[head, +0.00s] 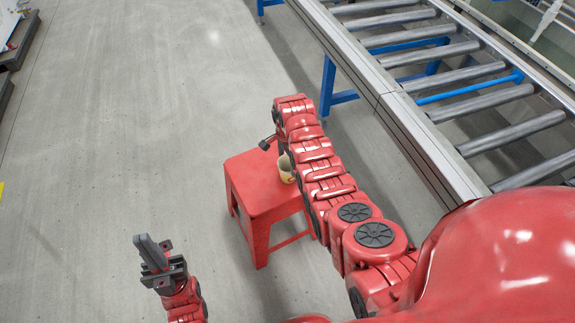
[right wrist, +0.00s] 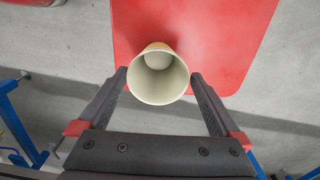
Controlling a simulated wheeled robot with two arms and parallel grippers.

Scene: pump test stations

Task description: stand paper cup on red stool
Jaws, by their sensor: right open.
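The red stool (head: 247,178) stands on the floor, left of my right arm. The pale paper cup (head: 286,172) is at the stool's right side, partly hidden by that arm. In the right wrist view the cup (right wrist: 158,82) shows its open mouth to the camera and appears upright over the red stool top (right wrist: 220,35). My right gripper (right wrist: 159,75) is open, with one finger on each side of the cup. Its fingers are largely hidden in the head view. My left gripper (head: 151,252) is away from the stool at the lower left, its fingers together and empty.
A roller conveyor (head: 440,75) with blue legs runs along the right, beyond my right arm. The grey floor (head: 140,110) left of the stool is clear. Equipment (head: 15,40) stands at the upper left edge.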

